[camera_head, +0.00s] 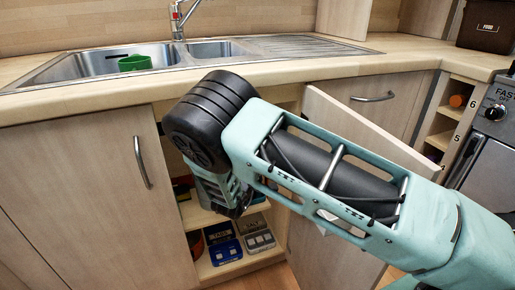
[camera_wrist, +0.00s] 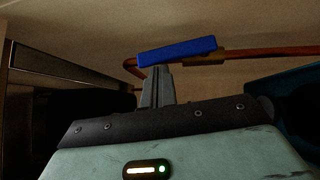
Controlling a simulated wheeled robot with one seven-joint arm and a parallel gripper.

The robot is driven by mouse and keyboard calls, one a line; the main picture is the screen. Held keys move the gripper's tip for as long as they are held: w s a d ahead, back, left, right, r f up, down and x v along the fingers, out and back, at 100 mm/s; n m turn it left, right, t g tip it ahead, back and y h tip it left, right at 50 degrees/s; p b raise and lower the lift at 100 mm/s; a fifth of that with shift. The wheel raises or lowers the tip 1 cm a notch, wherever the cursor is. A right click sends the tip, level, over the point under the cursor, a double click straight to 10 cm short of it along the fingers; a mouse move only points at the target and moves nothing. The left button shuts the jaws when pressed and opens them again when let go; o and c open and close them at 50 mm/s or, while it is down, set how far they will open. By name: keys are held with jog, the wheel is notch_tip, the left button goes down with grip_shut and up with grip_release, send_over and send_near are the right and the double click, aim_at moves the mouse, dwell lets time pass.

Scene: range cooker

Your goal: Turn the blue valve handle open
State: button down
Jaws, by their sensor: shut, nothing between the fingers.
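The blue valve handle (camera_wrist: 177,50) shows in the wrist view as a blue bar, slightly tilted, its right end higher. It sits on a copper pipe (camera_wrist: 270,54) under the sink. My gripper (camera_wrist: 157,70) is shut and empty. In the wrist view its fingertips are just below the left part of the handle; I cannot tell whether they touch it. In the head view my arm reaches into the open cupboard below the sink, and the gripper's fingers, the handle and the pipe are hidden there.
The open cupboard door (camera_head: 335,215) stands right of the opening, behind my arm. Cupboard shelves (camera_head: 240,262) below hold boxes and a blue case (camera_head: 225,251). The worktop edge (camera_head: 110,94) runs above. The steel sink (camera_head: 85,66) holds a green bowl (camera_head: 135,63). An oven (camera_head: 490,165) stands right.

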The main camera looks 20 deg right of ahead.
jog(key=shift+d+r+m+g+y+p, duration=0.45)
jog(key=shift+m+p, duration=0.25)
jog(key=shift+p, duration=0.35)
jog(key=shift+d+f, duration=0.1)
